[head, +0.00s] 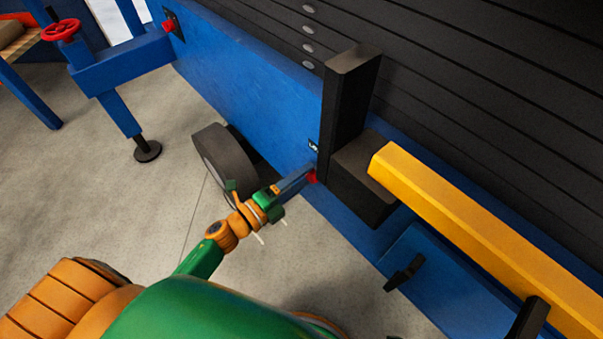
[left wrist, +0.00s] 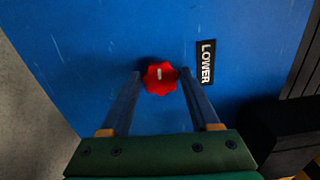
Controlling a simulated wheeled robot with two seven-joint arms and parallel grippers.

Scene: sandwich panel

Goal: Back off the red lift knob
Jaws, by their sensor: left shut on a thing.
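A red lobed knob (left wrist: 160,78) with a white mark on its face sits on the blue panel (left wrist: 120,30) in the left wrist view. A black label reading LOWER (left wrist: 206,61) is just right of it. My left gripper (left wrist: 161,75) has one finger on each side of the knob and is shut on it. In the head view the same knob (head: 313,177) is a small red spot at the tips of my left gripper (head: 308,175), low on the blue side beside a black post. The fingers partly hide it there. My right gripper is not in view.
A black post and block (head: 350,110) and a yellow beam (head: 480,220) stand right of the knob. A dark wheel (head: 222,160) is behind my left wrist. Another red knob (head: 167,25) and a red handwheel (head: 61,30) are at the upper left. Floor is clear at left.

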